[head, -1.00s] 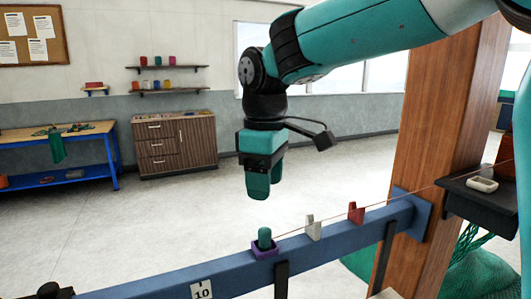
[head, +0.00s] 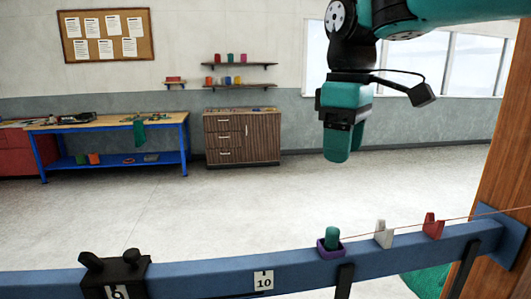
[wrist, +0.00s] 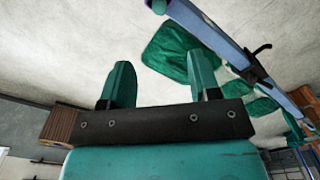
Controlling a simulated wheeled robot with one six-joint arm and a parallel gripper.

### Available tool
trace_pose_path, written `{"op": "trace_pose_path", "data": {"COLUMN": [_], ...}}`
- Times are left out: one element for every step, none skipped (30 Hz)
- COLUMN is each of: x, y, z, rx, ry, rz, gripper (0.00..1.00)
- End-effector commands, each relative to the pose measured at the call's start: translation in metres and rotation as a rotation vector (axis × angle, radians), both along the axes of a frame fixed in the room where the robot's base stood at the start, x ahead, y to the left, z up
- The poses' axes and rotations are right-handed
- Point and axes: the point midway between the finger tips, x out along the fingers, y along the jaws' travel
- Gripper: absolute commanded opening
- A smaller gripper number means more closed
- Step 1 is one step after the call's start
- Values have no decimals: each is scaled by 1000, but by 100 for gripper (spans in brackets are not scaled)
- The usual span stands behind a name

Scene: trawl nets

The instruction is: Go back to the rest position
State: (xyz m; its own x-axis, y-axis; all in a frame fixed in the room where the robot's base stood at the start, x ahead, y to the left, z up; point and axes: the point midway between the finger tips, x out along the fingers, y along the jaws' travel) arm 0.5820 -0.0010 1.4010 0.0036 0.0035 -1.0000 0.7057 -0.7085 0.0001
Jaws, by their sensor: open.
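My gripper (head: 338,150) is in the upper right of the head view, pointing down above the blue rail (head: 200,281). In the wrist view its two teal fingers (wrist: 160,85) stand apart with nothing between them. A teal peg in a purple holder (head: 331,243) sits on the rail below my gripper, well apart from it. A white clip (head: 383,234) and a red clip (head: 433,226) stand on the rail to the right of it, by a thin line.
A black clamp (head: 114,272) and a tag marked 10 (head: 263,281) are on the rail. A wooden post (head: 505,165) stands at the right. Green netting (wrist: 180,52) lies on the floor. A workbench (head: 105,127) and a cabinet (head: 242,138) stand far back. Open floor lies between.

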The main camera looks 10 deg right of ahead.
Motion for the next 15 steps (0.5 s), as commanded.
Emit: {"op": "trace_pose_path", "data": {"x": [-6, -10, -18, -26, -35, -48, -59, -70, -86, -98, -110, -125, -135, -145, -156], "y": [0, 1, 2, 4, 5, 8, 11, 14, 19, 22, 25, 30, 32, 35, 38], "z": [-10, -17, -29, -40, -52, -69, -82, -94, -110, -121, -132, -144, -153, -160, -168], "rx": [4, 8, 20, 30, 44, 67, 88, 112, 144, 170, 195, 229, 251, 273, 299], "ry": [-1, -4, -10, -13, -17, -22, -24, -26, -24, -21, -17, -11, -4, 3, 11], "rz": [0, -1, -4, -8, -13, -20, -27, -35, -48, -58, -70, -86, -99, -110, -124], "gripper": [56, 56, 56, 56, 56, 56, 56, 56, 56, 56, 56, 56, 56, 56, 56]}}
